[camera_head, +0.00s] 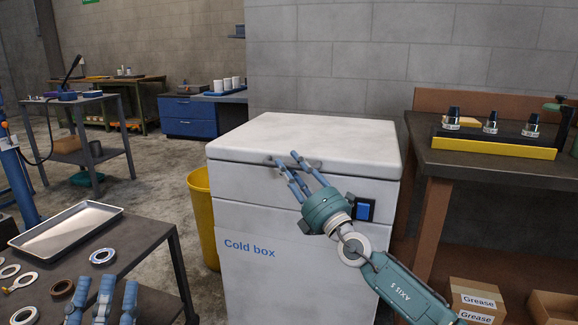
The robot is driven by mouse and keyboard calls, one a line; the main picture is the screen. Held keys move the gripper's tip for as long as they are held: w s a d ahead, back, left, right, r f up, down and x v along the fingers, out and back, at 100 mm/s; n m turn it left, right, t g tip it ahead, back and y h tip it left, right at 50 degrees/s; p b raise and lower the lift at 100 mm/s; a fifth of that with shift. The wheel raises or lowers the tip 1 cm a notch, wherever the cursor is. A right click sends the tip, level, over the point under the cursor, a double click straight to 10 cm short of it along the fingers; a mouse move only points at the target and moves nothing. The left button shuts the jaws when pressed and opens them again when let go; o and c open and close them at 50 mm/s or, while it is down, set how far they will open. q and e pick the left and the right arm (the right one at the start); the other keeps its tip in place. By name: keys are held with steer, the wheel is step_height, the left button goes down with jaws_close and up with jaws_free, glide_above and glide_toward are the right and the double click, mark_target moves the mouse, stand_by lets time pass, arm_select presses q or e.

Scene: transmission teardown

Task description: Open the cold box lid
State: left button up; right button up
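The cold box (245,255) is a white chest labelled "Cold box". Its lid (310,132) lies flat and closed on top. A small grey handle (314,163) is at the lid's front edge, partly hidden by my fingers. My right gripper (287,161) reaches up from the lower right, with its blue fingertips at the handle. Its fingers look apart; I cannot tell whether they touch the handle. My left gripper (104,292) is at the bottom left over the dark table, fingers apart and empty.
A dark table (145,240) with a metal tray (68,226) and several rings stands at the left. A yellow bin (201,190) is beside the box. A workbench (480,165) stands close on the right, with cardboard Grease boxes (473,298) below. Above the lid is clear.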

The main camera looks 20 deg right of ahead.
steer(key=shift+w+a+r, duration=0.15)
steer(key=shift+w, duration=0.25)
jaws_close()
